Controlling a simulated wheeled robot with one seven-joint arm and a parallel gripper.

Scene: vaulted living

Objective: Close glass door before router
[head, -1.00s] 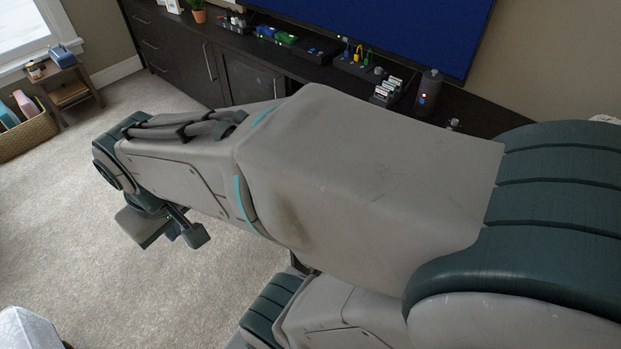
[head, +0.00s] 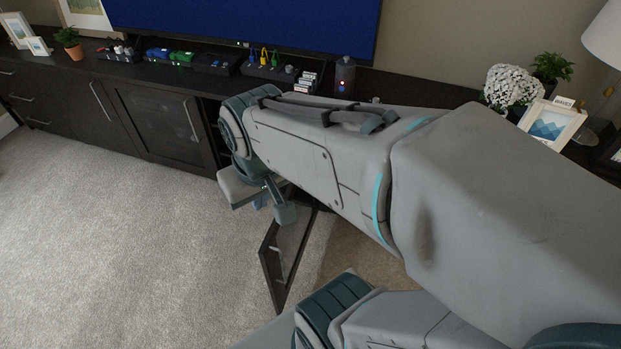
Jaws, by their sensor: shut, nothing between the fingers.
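The dark-framed glass door (head: 287,250) stands swung open from the cabinet, out over the carpet. Its frame and pane show below my arm; its hinge side and the opening behind are largely hidden by the arm. My gripper (head: 259,203) is shut and empty, and points down just above and left of the door's upper part. I cannot tell whether it touches the door. No router is clearly visible inside the cabinet. A dark cylinder with small lights (head: 345,78) stands on the cabinet top, and I cannot tell if it is the router.
Small devices (head: 180,57), white flowers (head: 512,86) and a picture frame (head: 551,124) stand on top. Carpet (head: 110,230) at left is clear.

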